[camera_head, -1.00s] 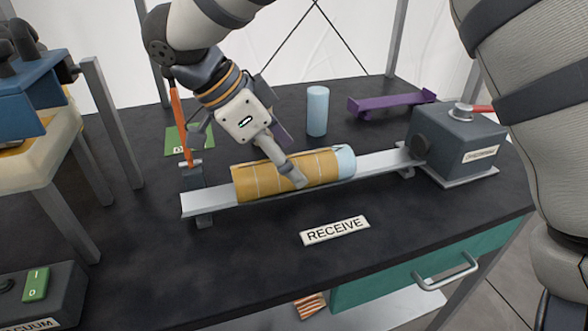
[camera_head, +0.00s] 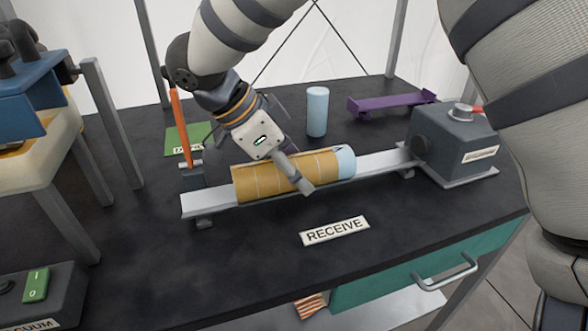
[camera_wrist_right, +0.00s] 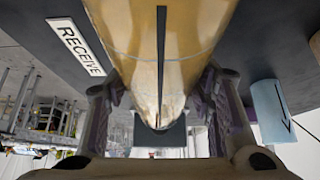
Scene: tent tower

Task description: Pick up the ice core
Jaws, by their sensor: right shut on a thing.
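A light blue ice core wrapped in a tan sleeve (camera_head: 262,180) lies on a pale metal rail, its blue end (camera_head: 346,162) showing at the right. My right gripper (camera_head: 302,176) reaches down over it from behind, near the blue end. One finger shows on the front side; the other is hidden behind the core. In the right wrist view the tan sleeve (camera_wrist_right: 160,50) with a dark lengthwise line runs between both fingers (camera_wrist_right: 162,105), which are shut on it. The core appears still resting on the rail. My left gripper is not in view.
The rail (camera_head: 385,160) ends at a grey box (camera_head: 455,140) on the right. A loose blue cylinder (camera_head: 317,112) and a purple stand (camera_head: 390,103) are behind. The RECEIVE label (camera_head: 335,231) lies in front on otherwise clear dark tabletop. A blue machine (camera_head: 28,95) stands left.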

